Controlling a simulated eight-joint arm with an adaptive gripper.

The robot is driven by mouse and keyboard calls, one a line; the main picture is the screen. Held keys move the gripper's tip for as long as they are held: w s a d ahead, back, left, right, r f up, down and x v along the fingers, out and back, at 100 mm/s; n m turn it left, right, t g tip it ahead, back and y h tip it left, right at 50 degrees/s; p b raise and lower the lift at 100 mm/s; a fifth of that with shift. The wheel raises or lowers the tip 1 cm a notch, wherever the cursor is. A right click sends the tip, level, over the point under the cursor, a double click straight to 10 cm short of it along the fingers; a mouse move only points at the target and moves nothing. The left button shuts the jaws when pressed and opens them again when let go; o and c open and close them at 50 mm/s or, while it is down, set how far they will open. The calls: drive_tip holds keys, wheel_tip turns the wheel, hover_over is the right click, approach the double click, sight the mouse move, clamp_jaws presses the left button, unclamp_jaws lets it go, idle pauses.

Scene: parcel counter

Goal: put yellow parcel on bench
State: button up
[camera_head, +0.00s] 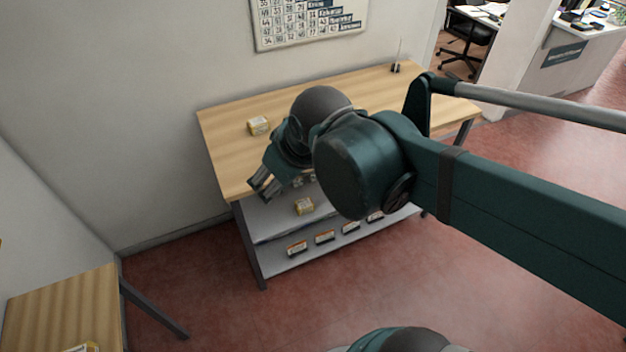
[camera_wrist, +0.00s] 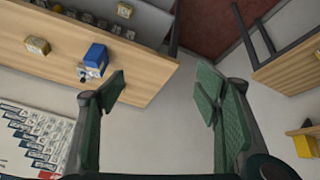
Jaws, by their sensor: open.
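A plain bright yellow parcel (camera_wrist: 305,145) stands on a small wooden ledge at the right edge of the wrist view, beside and outside my fingers. In the head view only a yellow sliver shows at the left edge; I cannot tell if it is the same parcel. A wooden-topped bench (camera_head: 225,155) stands against the wall, also seen in the wrist view (camera_wrist: 145,70). A second wooden-topped table (camera_head: 60,310) is at lower left; I cannot tell which one the task means. My gripper (camera_head: 264,187) is open and empty, over the first bench's front left part.
A pale yellow-labelled box (camera_head: 258,125) sits on the first bench's top; a blue box (camera_wrist: 95,57) is near it. Another box (camera_head: 304,206) lies on the shelf below, with several small ones lower. A box (camera_head: 82,348) is on the lower-left table. Red floor between is clear.

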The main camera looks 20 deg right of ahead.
drive_tip(key=s+d+f+m+t, duration=0.1)
drive_tip(key=s+d+m, duration=0.3)
drive_tip(key=d, duration=0.2)
drive_tip(key=shift+m+h, duration=0.3)
drive_tip(key=shift+h, duration=0.1)
